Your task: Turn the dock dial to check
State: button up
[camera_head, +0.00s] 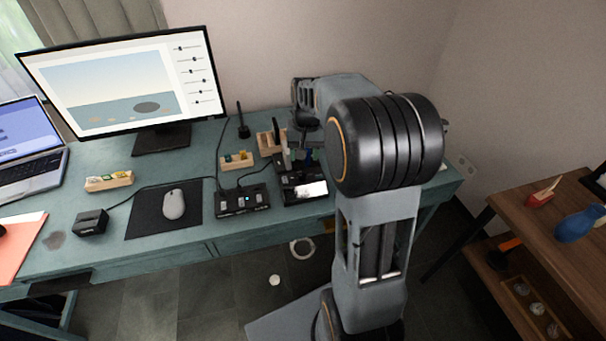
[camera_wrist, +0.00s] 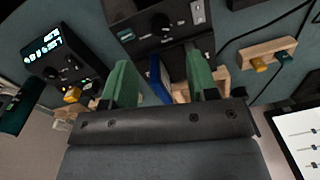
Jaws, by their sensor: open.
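A black unit (camera_wrist: 178,53) lies ahead of my gripper in the wrist view, with a round black dial (camera_wrist: 161,21) on its face. It carries small white labels too fine to read. I cannot tell for sure that this unit is the dock. My gripper (camera_wrist: 160,84) is open, its two green fingers pointing toward the unit. A narrow blue object (camera_wrist: 158,78) shows between the fingers, with gaps on both sides. In the head view my gripper (camera_head: 304,157) is partly hidden by my arm, above a black unit with a bright screen (camera_head: 305,190).
Another black unit with a lit display and knobs (camera_wrist: 58,58) stands at the left of the wrist view. In the head view, a monitor (camera_head: 122,85), mouse (camera_head: 174,204) and another black unit (camera_head: 243,201) are left.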

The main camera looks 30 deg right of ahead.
aim_at(303, 175)
notch_tip(303, 175, down, 8)
jog(key=shift+w+a+b, duration=0.1)
jog(key=shift+a+b, duration=0.05)
jog(key=shift+b, duration=0.25)
jog(key=c, duration=0.9)
jog(key=shift+m, duration=0.8)
jog(key=o, duration=0.9)
notch_tip(303, 175, up, 14)
jog(key=p, duration=0.2)
jog(key=shift+s+d, duration=0.2)
jog(key=shift+d, duration=0.1)
jog(key=shift+f, duration=0.1)
